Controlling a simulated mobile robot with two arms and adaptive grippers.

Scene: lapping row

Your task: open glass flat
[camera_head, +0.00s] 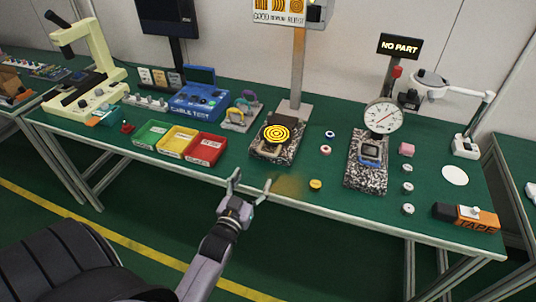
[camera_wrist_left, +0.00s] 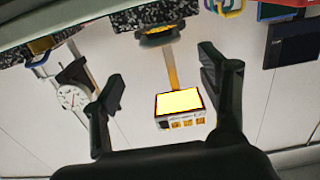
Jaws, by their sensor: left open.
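A round glass flat (camera_head: 277,133) with yellow and black rings lies on a dark mount on a speckled granite block (camera_head: 262,155), near the middle of the bench. Its finer parts are too small to tell. My left gripper (camera_head: 251,180) is open and empty at the bench's front edge, in front of the block and apart from it. In the left wrist view, its two fingers (camera_wrist_left: 160,80) are spread, and the mount (camera_wrist_left: 158,36) shows edge-on beyond them. My right gripper is not in view.
Green, yellow and red bins (camera_head: 205,149) stand left of the block. A dial gauge (camera_head: 383,117) on a second granite block stands right, with small round parts beside it. A lamp box (camera_wrist_left: 180,106) hangs on a post behind the glass flat.

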